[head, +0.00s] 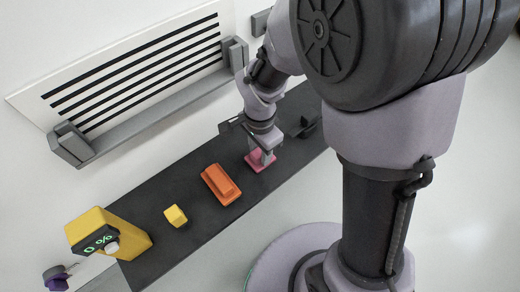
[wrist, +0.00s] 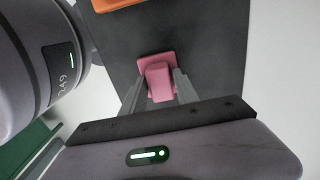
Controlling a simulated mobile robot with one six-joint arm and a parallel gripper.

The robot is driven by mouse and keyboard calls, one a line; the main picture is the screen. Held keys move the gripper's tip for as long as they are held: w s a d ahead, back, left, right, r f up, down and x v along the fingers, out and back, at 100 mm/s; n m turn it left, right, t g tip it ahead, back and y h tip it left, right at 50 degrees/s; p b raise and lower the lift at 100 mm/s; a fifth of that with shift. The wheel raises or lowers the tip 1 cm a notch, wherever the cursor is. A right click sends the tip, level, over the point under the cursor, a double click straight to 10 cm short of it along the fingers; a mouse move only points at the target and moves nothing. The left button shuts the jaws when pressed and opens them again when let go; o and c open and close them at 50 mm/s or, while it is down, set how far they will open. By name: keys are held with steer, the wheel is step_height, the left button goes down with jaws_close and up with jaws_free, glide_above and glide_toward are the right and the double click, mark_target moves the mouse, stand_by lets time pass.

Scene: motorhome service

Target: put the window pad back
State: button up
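A pink pad (head: 260,161) with a raised block-shaped grip lies on the dark counter. It also shows in the wrist view (wrist: 160,80), between my fingertips. My gripper (head: 263,146) is right over it, pointing down. In the wrist view my gripper's fingers (wrist: 161,88) stand on either side of the pink grip, with narrow gaps that make them look open around it. An orange pad (head: 221,184) of similar shape lies on the counter to the left of the pink one. Its edge shows at the top of the wrist view (wrist: 118,3). Neither pad is labelled as the window pad.
A small yellow block (head: 175,216) and a yellow unit with a "0 %" display (head: 108,235) are at the counter's near left. A slatted vent panel (head: 140,75) with a grey ledge is on the wall behind. A dark item (head: 305,126) lies right of my gripper.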

steer(key=shift+o, duration=0.9)
step_height(320, 180, up, 12)
steer(key=p, duration=0.6)
step_height(320, 180, up, 9)
steer(key=n+t+y, duration=0.1)
steer(key=n+t, duration=0.2)
glide_above(260, 152)
steer(key=s+d, duration=0.4)
steer(key=s+d+r+n+t+y, duration=0.1)
steer(key=s+d+r+n+t, duration=0.1)
steer(key=s+r, duration=0.3)
steer(key=shift+s+d+r+n+t, duration=0.25)
steer(key=shift+s+d+n+t, duration=0.15)
steer(key=shift+s+n, duration=0.6)
step_height(260, 152, down, 3)
steer(key=b, duration=0.3)
steer(key=shift+s, duration=0.15)
